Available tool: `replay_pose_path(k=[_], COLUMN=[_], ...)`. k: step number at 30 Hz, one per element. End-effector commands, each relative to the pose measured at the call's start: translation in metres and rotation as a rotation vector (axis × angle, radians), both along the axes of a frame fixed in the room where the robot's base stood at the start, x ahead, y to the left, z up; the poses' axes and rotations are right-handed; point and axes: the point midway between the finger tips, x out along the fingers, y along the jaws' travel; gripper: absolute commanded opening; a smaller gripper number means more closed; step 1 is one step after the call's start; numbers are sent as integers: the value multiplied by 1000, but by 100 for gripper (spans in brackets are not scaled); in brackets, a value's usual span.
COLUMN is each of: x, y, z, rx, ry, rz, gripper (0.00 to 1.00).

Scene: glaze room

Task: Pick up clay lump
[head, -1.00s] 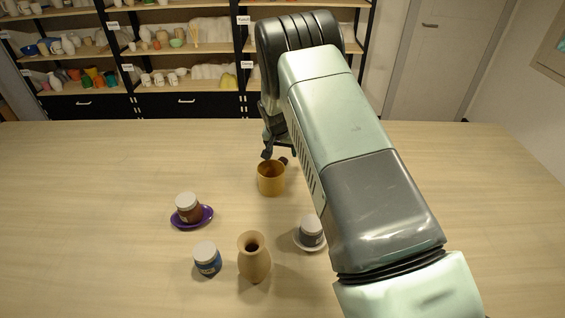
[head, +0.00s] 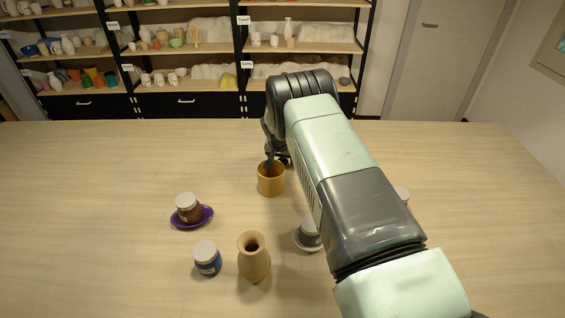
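No clay lump can be made out in the head view; the inside of the mustard-yellow cup (head: 271,182) is mostly hidden. The cup stands upright on the table, left of my arm. My gripper (head: 273,163) points down at the cup's rim. One dark finger appears to reach into or just behind the cup's mouth. The other finger is unclear against my dark wrist, so I cannot tell how far the fingers are apart or whether they hold anything.
A brown jar (head: 188,209) sits on a purple saucer (head: 207,216). A blue-labelled jar (head: 207,259) and a tan vase (head: 254,258) stand nearer. A grey jar (head: 309,234) on a pale saucer and a white-topped item (head: 402,194) are partly behind my arm. The table's left is clear.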

Motion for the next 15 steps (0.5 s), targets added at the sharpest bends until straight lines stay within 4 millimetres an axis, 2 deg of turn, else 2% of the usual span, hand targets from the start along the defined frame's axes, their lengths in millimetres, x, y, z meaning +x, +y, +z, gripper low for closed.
replay_pose_path(k=[1, 10, 11, 15], x=[0, 0, 0, 0], y=[0, 0, 0, 0], z=[0, 0, 0, 0], rx=[0, 0, 0, 0], ry=[0, 0, 0, 0], rz=[0, 0, 0, 0], gripper=[62, 16, 13, 13])
